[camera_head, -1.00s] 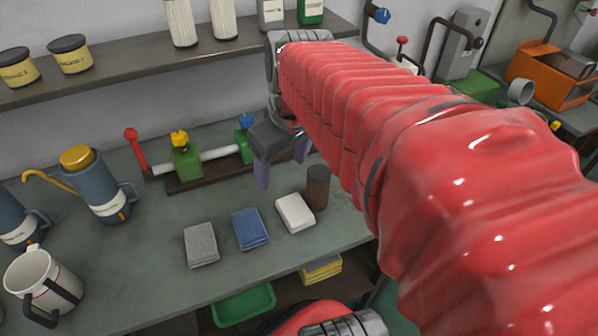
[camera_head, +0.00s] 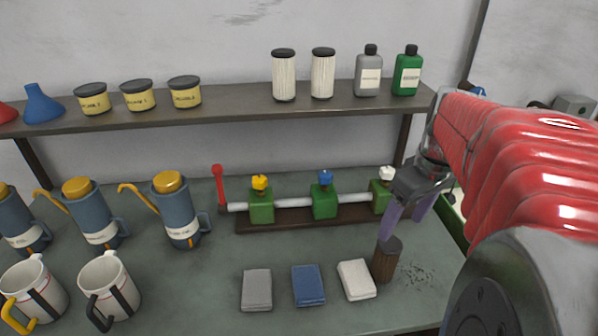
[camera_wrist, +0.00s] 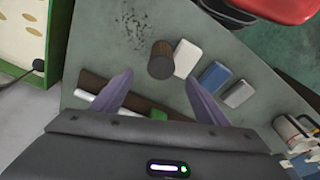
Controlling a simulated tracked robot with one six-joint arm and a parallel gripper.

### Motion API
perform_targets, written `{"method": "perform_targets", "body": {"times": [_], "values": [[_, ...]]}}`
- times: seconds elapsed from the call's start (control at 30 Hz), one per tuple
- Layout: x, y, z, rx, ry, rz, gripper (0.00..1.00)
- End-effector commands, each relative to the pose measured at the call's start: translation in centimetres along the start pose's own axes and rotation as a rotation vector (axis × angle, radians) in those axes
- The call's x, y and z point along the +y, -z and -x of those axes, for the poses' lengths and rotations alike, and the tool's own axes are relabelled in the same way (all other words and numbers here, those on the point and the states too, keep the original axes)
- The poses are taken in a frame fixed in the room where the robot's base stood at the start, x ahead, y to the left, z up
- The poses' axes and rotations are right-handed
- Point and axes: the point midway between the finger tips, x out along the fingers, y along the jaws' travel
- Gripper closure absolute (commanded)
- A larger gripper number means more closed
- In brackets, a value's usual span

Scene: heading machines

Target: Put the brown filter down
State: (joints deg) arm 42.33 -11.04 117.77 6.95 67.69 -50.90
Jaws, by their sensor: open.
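The brown filter (camera_head: 387,261) stands upright on the grey-green bench top, just right of a white folded cloth (camera_head: 356,280). In the wrist view the filter (camera_wrist: 161,61) shows ahead of and roughly between my purple fingertips, and the cloth lies beside it. My gripper (camera_head: 405,222) is open and empty, with its fingers pointing down. In the head view it hangs just above and behind the filter. I see no finger closed on the filter. Dark specks lie on the bench next to the filter.
A blue cloth (camera_head: 308,286) and a grey cloth (camera_head: 257,290) lie left of the white one. Behind stands a pipe with green valves (camera_head: 324,201) on a brown base, close to my gripper. Oil cans (camera_head: 176,212) and mugs (camera_head: 110,288) stand left. A shelf (camera_head: 225,108) runs above.

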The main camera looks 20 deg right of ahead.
Motion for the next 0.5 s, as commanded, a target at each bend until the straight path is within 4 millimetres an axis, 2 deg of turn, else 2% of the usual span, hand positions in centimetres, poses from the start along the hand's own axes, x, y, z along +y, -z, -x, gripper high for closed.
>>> {"method": "perform_targets", "body": {"times": [0.5], "values": [[-0.1, 0.0, -7.3, -0.002, 0.003, 0.0, 0.32]]}}
